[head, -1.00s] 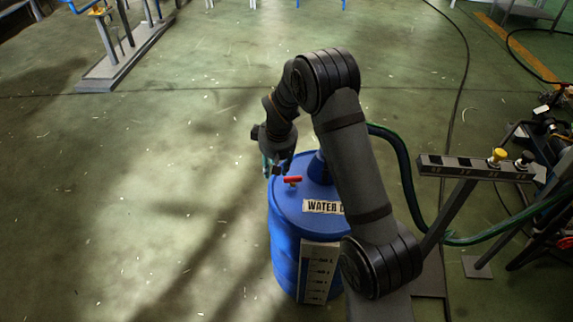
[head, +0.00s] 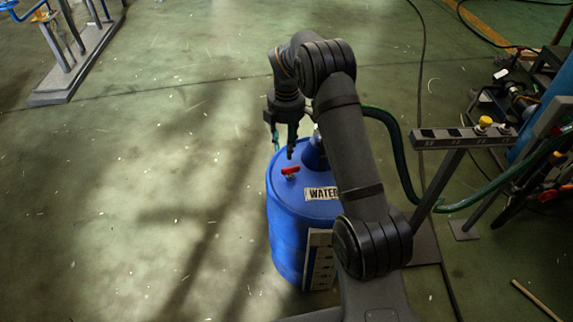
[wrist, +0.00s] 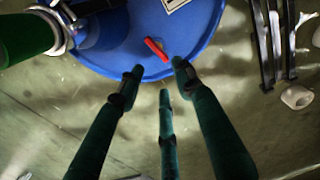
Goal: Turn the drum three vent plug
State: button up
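The vent plug with its red handle (head: 290,170) sits on top of the blue drum (head: 290,235), near its left rim. In the wrist view the red handle (wrist: 156,49) lies slantwise on the blue drum top (wrist: 120,62), just beyond my fingertips. My gripper (head: 283,148) hangs above the drum's far left edge, close to the plug. In the wrist view my gripper (wrist: 158,82) has its dark green fingers spread apart with nothing between them. The fingers appear apart from the handle.
A green hose (head: 392,150) runs from a fitting on the drum top toward the right. A grey post with a bar of knobs (head: 465,136) stands right of the drum. The floor (head: 130,200) to the left is clear. A blue-railed stand (head: 65,60) is at upper left.

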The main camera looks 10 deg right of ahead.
aim_at(291, 170)
notch_tip(291, 170, down, 9)
jog(key=shift+f+b, duration=0.1)
jog(key=shift+b, duration=0.35)
grip_shut()
dwell(0.4)
